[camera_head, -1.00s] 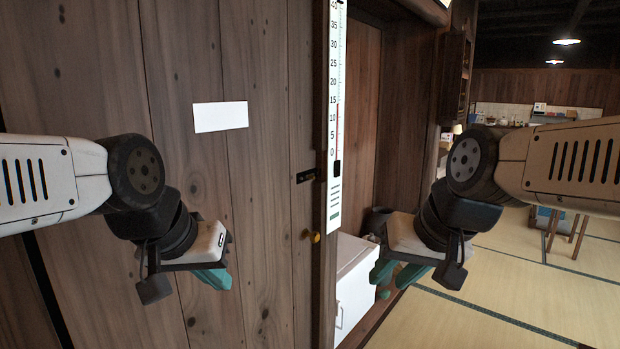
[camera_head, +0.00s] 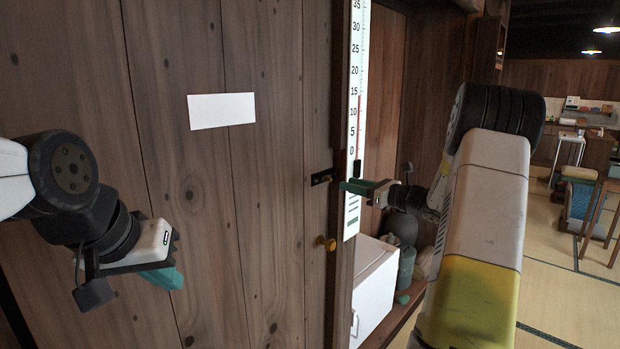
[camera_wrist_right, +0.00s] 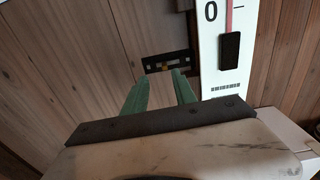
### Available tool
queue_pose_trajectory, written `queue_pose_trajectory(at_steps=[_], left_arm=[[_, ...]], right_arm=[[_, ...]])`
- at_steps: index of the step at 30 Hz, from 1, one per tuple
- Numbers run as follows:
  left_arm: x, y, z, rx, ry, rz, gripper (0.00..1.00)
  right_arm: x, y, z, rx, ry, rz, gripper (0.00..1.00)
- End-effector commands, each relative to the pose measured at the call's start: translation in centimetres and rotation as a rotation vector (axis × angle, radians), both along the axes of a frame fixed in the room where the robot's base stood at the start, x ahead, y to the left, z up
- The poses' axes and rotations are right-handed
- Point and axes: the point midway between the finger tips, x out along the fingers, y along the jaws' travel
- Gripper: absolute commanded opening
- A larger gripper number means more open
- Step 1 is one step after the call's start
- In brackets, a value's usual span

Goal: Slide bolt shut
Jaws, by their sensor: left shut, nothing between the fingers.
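The bolt (camera_head: 321,177) is a small dark fitting on the edge of the wooden door (camera_head: 228,200), above a brass knob (camera_head: 326,243). In the right wrist view the bolt (camera_wrist_right: 180,60) is a black plate with a small yellowish piece in it, just beyond the fingertips. My right gripper (camera_head: 345,186) is at the door's edge, just right of the bolt. Its green fingers (camera_wrist_right: 160,77) stand apart with nothing between them; I cannot tell if they touch the bolt. My left gripper (camera_head: 178,280) is shut and empty, low in front of the door.
A tall white thermometer board (camera_head: 354,100) hangs on the post beside the bolt, close to my right gripper. A white cabinet (camera_head: 375,285) and dark jars (camera_head: 401,226) stand in the recess behind. A blank white paper (camera_head: 221,110) is on the door.

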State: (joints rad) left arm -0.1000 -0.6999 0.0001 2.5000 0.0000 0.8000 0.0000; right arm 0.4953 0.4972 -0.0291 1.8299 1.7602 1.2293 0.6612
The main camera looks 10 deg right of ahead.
Motion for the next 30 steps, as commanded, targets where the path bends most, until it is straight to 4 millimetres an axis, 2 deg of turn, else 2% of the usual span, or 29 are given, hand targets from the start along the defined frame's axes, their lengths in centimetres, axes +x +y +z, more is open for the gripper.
queue_pose_trajectory(at_steps=[1,4,12,18,28,29,30], left_arm=[[0.0,0.0,0.0,0.0,0.0,0.0,0.0],[0.0,0.0,0.0,0.0,0.0,0.0,0.0],[0.0,0.0,0.0,0.0,0.0,0.0,0.0],[0.0,0.0,0.0,0.0,0.0,0.0,0.0],[0.0,0.0,0.0,0.0,0.0,0.0,0.0],[0.0,0.0,0.0,0.0,0.0,0.0,0.0],[0.0,0.0,0.0,0.0,0.0,0.0,0.0]], right_arm=[[0.4,-0.5,-0.2,0.019,0.002,-0.013,0.33],[1.1,-0.3,-0.2,0.029,0.002,-0.02,0.33],[4.4,2.4,-0.2,0.027,0.002,-0.017,0.33],[6.1,3.8,-0.2,0.024,0.001,-0.018,0.33],[6.6,4.1,-0.2,0.025,0.003,-0.02,0.33],[6.6,4.1,-0.2,0.025,0.003,-0.019,0.31],[6.6,4.1,-0.2,0.025,0.003,-0.019,0.23]])
